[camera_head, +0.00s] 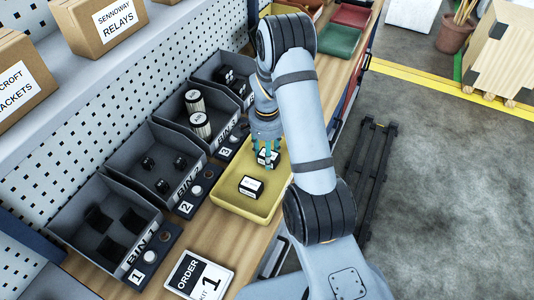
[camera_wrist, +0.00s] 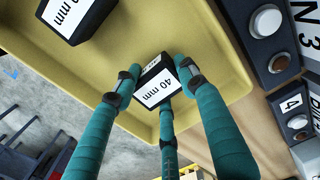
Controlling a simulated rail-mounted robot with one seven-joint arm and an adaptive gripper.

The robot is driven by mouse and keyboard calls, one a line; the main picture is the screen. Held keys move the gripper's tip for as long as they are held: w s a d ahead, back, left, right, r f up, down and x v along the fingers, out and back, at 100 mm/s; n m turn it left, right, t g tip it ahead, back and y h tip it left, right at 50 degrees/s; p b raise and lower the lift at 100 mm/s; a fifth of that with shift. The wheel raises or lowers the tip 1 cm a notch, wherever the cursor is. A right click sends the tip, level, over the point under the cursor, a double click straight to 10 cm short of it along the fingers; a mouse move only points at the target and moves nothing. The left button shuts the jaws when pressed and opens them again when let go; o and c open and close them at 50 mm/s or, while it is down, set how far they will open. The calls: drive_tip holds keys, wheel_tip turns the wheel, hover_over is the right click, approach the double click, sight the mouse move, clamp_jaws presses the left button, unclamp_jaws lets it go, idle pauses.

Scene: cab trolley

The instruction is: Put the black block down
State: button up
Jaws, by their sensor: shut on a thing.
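My gripper (camera_head: 267,146) has teal fingers, shut on a black block (camera_head: 268,158) with a white label, over the far part of the yellow tray (camera_head: 238,209). In the wrist view the held block (camera_wrist: 157,86) reads "40 mm" and sits between the fingertips (camera_wrist: 160,90). I cannot tell whether it touches the tray floor. A second black block (camera_head: 251,187) with a white label lies in the near part of the tray, apart from the held one; it also shows in the wrist view (camera_wrist: 78,18).
Several grey bins stand left of the tray, including BIN 1 (camera_head: 128,262) and BIN 2 (camera_head: 184,187), with numbered button panels before them. An order card (camera_head: 199,275) lies on the wooden bench at the front. Bare tray floor (camera_head: 231,190) surrounds the near block.

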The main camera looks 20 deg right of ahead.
drive_tip(key=shift+f, duration=0.25)
drive_tip(key=o, duration=1.2)
drive_tip(key=shift+r, duration=0.1)
drive_tip(key=shift+o, duration=0.2)
drive_tip(key=shift+r, duration=0.1)
wheel_tip(320, 180, up, 12)
drive_tip(key=b, duration=0.1)
